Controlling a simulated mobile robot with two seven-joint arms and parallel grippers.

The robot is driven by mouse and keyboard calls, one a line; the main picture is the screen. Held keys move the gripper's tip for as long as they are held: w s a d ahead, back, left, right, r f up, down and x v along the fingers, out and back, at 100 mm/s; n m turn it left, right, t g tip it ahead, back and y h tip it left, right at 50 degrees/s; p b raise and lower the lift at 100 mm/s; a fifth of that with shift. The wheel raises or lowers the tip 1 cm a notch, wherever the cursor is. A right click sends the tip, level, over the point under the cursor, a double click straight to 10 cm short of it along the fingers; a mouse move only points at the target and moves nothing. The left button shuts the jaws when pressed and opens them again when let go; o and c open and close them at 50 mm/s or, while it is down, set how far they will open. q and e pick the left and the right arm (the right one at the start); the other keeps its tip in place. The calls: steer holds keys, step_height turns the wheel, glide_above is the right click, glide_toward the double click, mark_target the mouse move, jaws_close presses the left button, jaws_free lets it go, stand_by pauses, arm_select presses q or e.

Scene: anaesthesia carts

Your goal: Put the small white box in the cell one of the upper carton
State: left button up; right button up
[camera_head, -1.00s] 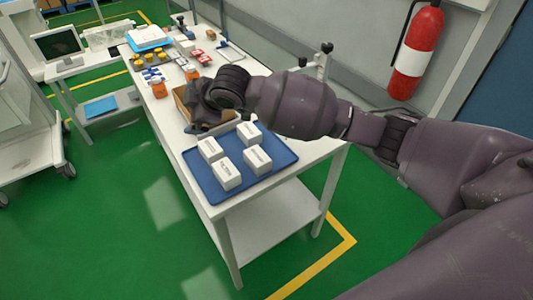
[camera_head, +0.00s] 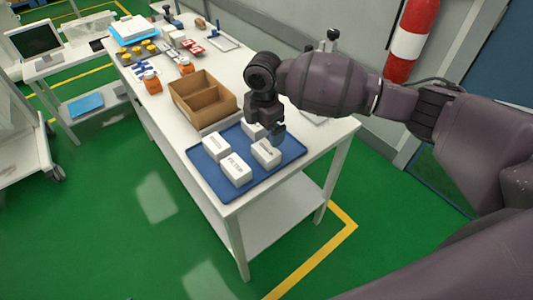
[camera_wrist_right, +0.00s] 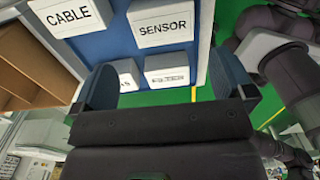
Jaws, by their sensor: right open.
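Several small white boxes (camera_head: 236,170) with black lettering stand on a blue tray (camera_head: 209,178) at the near end of the table. In the right wrist view, one box reads CABLE (camera_wrist_right: 70,14) and another SENSOR (camera_wrist_right: 163,22); two more show between the fingers, one partly hidden. A brown divided carton (camera_head: 188,108) lies just beyond the tray, and its visible cells look empty. It shows at the left edge of the wrist view (camera_wrist_right: 25,65). My right gripper (camera_head: 266,130) is open and empty, pointing down above the far-right boxes. My left gripper is not in view.
Orange-capped bottles (camera_head: 153,86), yellow-topped items and red-and-white packs (camera_head: 192,46) stand farther along the white table (camera_head: 262,196). A red fire extinguisher (camera_head: 412,38) hangs on the wall at right.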

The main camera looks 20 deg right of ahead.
mark_target(265, 150)
steer(key=f+b, duration=0.1)
steer(key=f, duration=0.8)
steer(key=shift+s, duration=0.2)
steer(key=c, duration=0.8)
steer(key=shift+c, duration=0.2)
steer(key=shift+r, duration=0.15)
